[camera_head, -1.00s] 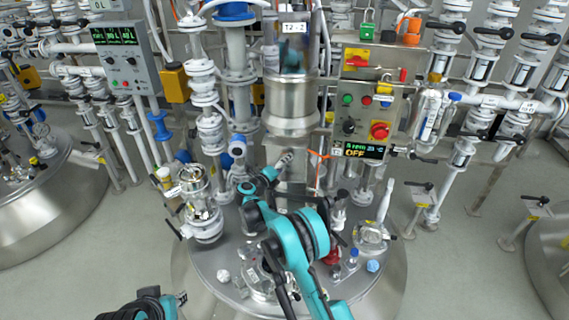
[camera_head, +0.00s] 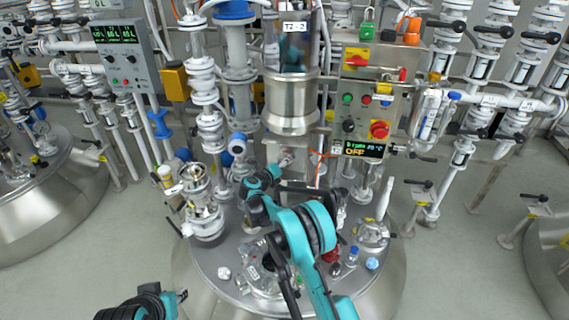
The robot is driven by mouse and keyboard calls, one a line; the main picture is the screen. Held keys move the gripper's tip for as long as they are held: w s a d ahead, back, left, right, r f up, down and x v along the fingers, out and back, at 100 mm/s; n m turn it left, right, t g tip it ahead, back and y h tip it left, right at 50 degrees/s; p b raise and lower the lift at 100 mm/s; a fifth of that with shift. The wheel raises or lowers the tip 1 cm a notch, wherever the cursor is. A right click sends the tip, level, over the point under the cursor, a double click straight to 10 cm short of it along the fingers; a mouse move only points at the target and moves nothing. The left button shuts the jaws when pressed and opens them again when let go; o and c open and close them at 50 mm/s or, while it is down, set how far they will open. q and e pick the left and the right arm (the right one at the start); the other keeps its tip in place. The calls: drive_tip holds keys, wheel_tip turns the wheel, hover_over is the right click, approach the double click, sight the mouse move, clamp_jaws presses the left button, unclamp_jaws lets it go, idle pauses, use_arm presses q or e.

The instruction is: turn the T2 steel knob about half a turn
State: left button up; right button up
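The label "T2-2" (camera_head: 294,26) is on the glass-and-steel column (camera_head: 291,95) above the vessel lid. A small steel knob-like part (camera_head: 286,160) is below that column; I cannot tell for sure that it is the T2 steel knob. My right arm reaches up over the lid, and its teal end section, my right gripper (camera_head: 270,172), points at this part. Its fingers are too small and partly hidden, so contact and opening cannot be told. My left gripper (camera_head: 182,296) is low at the bottom left, away from the vessel; its finger opening is unclear.
The steel vessel lid (camera_head: 225,250) carries a sight-glass fitting (camera_head: 203,212), a blue-capped bottle (camera_head: 353,256) and other fittings close to my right arm. A control panel (camera_head: 372,90) with a display reading OFF (camera_head: 363,150) stands behind right.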

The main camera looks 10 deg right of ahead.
drive_tip(key=o, duration=1)
drive_tip(key=shift+f, duration=0.1)
drive_tip(key=v, duration=1.2)
drive_tip(key=shift+s, duration=0.1)
